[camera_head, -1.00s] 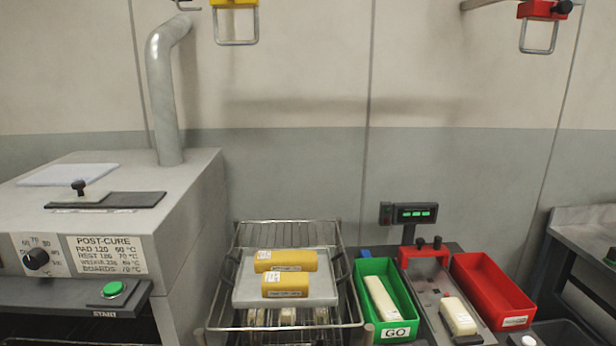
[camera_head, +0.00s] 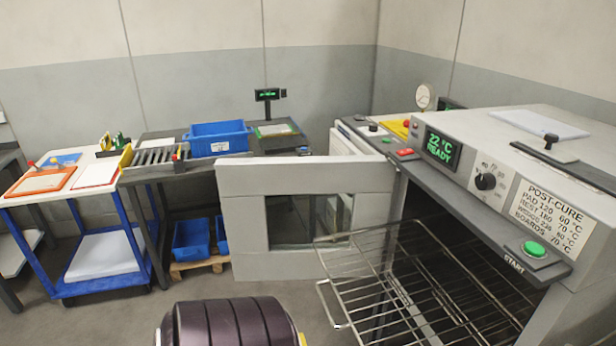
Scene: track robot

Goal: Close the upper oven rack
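The oven (camera_head: 590,210) stands at the right with its door (camera_head: 235,185) swung wide open to the left. A wire rack (camera_head: 345,283), the uppermost one I can see, sticks out of the oven's dark opening toward the front left. The part of this rack in view is bare. More wires show lower down, but I cannot tell whether they belong to a second rack. The oven display (camera_head: 442,147) reads 22 °C READY. Neither of my grippers is in view.
A blue-framed cart (camera_head: 137,240) stands at the left. A bench with a blue crate (camera_head: 218,139) stands behind the door. Blue bins (camera_head: 191,240) sit on a pallet below.

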